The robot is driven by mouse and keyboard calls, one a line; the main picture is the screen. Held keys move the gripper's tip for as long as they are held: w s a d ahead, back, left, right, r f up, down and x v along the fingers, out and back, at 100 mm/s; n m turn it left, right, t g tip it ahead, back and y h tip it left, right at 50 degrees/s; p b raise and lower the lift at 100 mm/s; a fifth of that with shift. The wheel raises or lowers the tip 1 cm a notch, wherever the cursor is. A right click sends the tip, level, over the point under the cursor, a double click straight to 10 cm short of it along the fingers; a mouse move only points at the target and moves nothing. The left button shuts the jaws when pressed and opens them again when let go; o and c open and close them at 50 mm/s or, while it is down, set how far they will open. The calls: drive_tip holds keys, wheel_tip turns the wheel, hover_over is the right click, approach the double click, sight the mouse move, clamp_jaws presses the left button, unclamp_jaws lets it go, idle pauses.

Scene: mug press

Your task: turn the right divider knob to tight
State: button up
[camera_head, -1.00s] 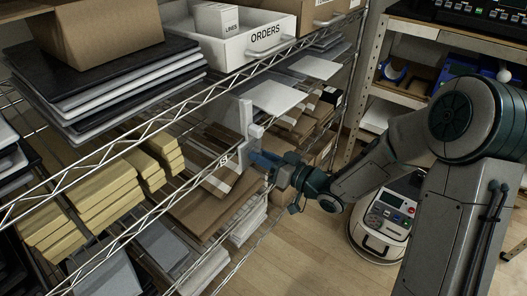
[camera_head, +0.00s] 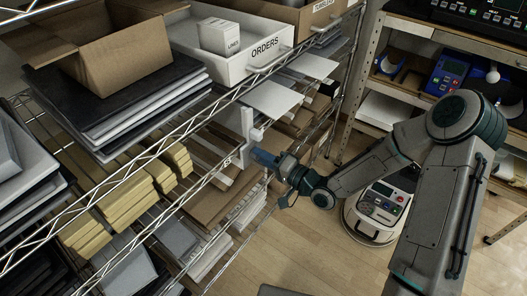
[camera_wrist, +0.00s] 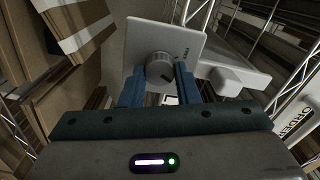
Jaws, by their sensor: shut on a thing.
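A white divider (camera_head: 246,130) stands upright at the front edge of the wire shelf in the head view. In the wrist view its pale plate (camera_wrist: 188,42) carries a round grey knob (camera_wrist: 159,66) with a dark pointer line toward the lower right. Small lettering sits on the plate right of the knob, too small to read surely. My gripper (camera_wrist: 160,84) has its blue fingers on both sides of the knob and is shut on it. In the head view my gripper (camera_head: 263,158) reaches the divider from the right; the knob is hidden there.
A white ORDERS tray (camera_head: 225,55) and an open cardboard box (camera_head: 105,45) stand on the shelf above. Yellow packs (camera_head: 115,200) and flat brown cartons (camera_head: 222,200) lie on the lower shelf. A round floor machine (camera_head: 375,215) stands beneath my arm. Wire rails run close by.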

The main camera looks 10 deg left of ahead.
drive_tip(key=shift+m+p, duration=0.35)
drive_tip(key=shift+m, duration=0.35)
drive_tip(key=o, duration=1)
drive_tip(key=shift+c, duration=0.2)
drive_tip(key=v, duration=1.4)
drive_tip(key=shift+w, duration=0.1)
